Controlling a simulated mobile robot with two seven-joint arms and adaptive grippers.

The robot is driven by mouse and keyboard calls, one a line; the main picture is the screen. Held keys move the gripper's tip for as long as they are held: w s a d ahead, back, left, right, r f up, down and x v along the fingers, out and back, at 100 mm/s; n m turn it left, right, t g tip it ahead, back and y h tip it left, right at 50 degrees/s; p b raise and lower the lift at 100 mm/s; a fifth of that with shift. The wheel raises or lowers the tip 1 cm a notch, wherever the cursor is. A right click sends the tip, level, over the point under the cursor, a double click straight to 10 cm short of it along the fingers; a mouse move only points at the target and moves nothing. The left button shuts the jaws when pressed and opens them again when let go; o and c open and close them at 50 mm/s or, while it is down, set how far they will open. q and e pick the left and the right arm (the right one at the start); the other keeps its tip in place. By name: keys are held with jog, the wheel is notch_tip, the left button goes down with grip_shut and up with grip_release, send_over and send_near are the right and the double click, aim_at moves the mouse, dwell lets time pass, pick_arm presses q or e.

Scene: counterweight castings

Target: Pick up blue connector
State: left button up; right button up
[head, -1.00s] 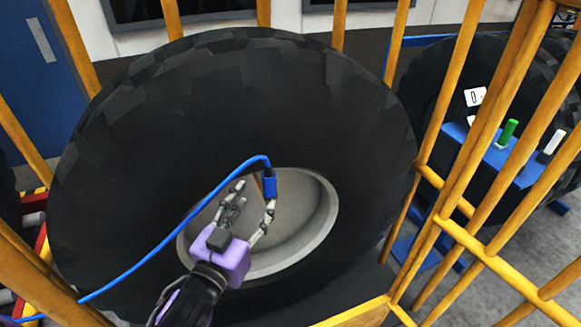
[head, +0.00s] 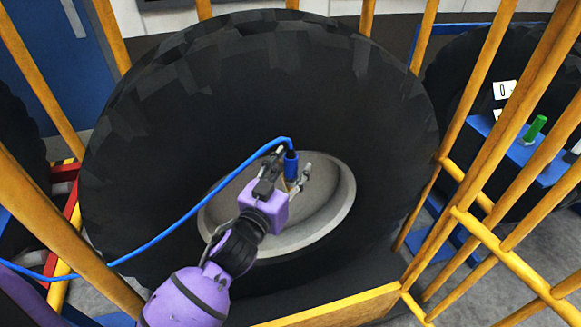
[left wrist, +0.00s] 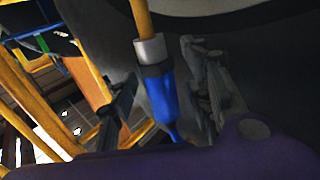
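The blue connector (head: 291,167) hangs in front of the tyre's grey hub, with its blue cable (head: 190,212) looping off to the left. In the left wrist view the connector (left wrist: 160,92) has a dark band and a silver collar, in line with a yellow rod (left wrist: 142,18); I cannot tell whether they are joined. My left gripper (head: 293,161) is at the connector, its fingers on either side. In the left wrist view the fingers (left wrist: 162,80) look spread, with gaps beside the connector. My right gripper is out of view.
A large black tyre (head: 160,150) with a grey hub (head: 335,205) stands behind the gripper. Yellow bars (head: 525,190) stand on both sides. A blue stand (head: 515,150) with a green item (head: 536,128) is beyond the right bars.

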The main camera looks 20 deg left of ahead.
pick_arm(q)
grip_shut()
jog(key=shift+r, duration=0.1)
